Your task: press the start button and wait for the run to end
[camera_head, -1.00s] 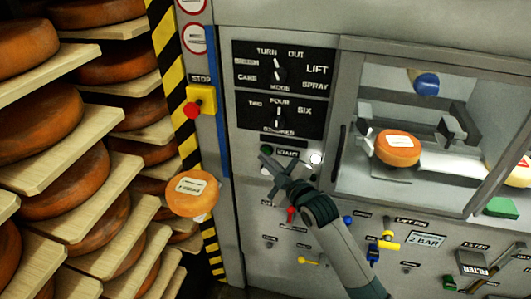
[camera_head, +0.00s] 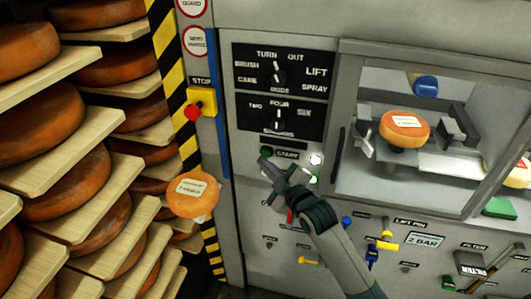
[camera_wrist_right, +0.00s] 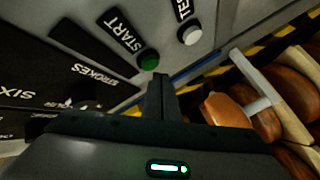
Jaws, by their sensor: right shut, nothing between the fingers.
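The green start button (camera_head: 266,153) sits beside the START label on the machine's grey front panel. It also shows in the right wrist view (camera_wrist_right: 149,61). My right gripper (camera_head: 266,163) is shut and empty, with its fingertips just below the button. In the right wrist view the fingertips (camera_wrist_right: 160,78) appear close to the button, seemingly apart from it. Behind the window, an orange cheese wheel (camera_head: 404,127) stands raised on a dark support. My left gripper is out of view.
Mode and stroke dials (camera_head: 279,77) are above the button. A yellow stop box with a red knob (camera_head: 194,112) is at left. A labelled cheese (camera_head: 192,194) is left of the panel. Shelves of cheeses (camera_head: 75,165) fill the left side. Valves and levers (camera_head: 388,242) are lower right.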

